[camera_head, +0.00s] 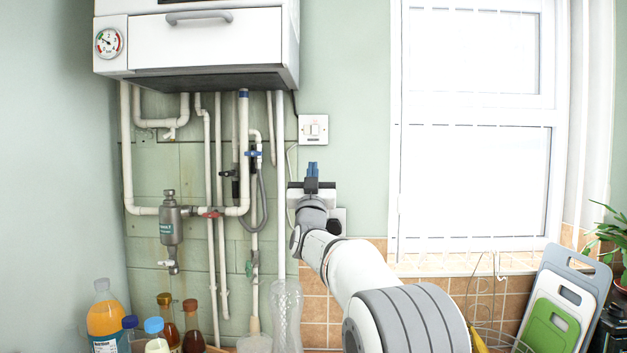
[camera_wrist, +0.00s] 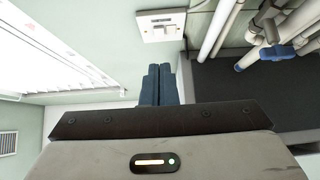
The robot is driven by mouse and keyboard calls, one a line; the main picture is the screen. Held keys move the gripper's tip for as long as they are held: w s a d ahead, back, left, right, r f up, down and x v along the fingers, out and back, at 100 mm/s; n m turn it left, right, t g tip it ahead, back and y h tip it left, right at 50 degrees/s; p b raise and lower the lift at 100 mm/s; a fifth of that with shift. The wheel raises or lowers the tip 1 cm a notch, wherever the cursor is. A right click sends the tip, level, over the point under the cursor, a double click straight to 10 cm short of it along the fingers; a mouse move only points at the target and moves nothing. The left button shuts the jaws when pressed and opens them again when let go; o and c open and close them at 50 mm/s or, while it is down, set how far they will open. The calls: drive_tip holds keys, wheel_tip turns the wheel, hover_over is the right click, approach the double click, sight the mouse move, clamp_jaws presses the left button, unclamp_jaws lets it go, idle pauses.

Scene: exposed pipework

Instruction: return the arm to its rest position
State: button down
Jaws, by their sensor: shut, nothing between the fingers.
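My gripper (camera_head: 312,170) is raised in front of the wall in the head view, just below the white switch plate and to the right of the pipes. Its two blue fingers are together and hold nothing. In the wrist view the blue fingers (camera_wrist: 157,84) also sit side by side, pointing away from the camera toward the wall. My arm reaches up from the lower right of the head view. Whether the fingertips touch anything is not clear, but they look apart from the wall.
A white boiler (camera_head: 200,45) hangs above several pipes with a red-handled valve (camera_head: 211,213). The switch plate (camera_head: 313,129) is just above my gripper. Bottles (camera_head: 104,318), a clear bottle (camera_head: 286,315), a wire rack (camera_head: 492,320) and chopping boards (camera_head: 562,305) stand low down. A window (camera_head: 475,180) is at right.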

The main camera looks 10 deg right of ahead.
drive_tip(key=shift+s, duration=0.1)
drive_tip(key=s+f+n+g+y, duration=0.25)
drive_tip(key=s+f+g, duration=0.35)
drive_tip(key=s+f, duration=0.3)
drive_tip(key=s+f+n+g+y, duration=0.1)
drive_tip(key=s+f+g+y, duration=0.35)
drive_tip(key=f, duration=0.65)
drive_tip(key=s+d+f+g+h, duration=0.1)
drive_tip(key=s+f+g, duration=0.5)
drive_tip(key=s, duration=1.1)
drive_tip(key=s+d+f+m+g+h, duration=0.1)
drive_tip(key=s+f+g, duration=0.5)
drive_tip(key=s+f, duration=0.9)
drive_tip(key=shift+s+f, duration=0.2)
drive_tip(key=shift+s, duration=0.65)
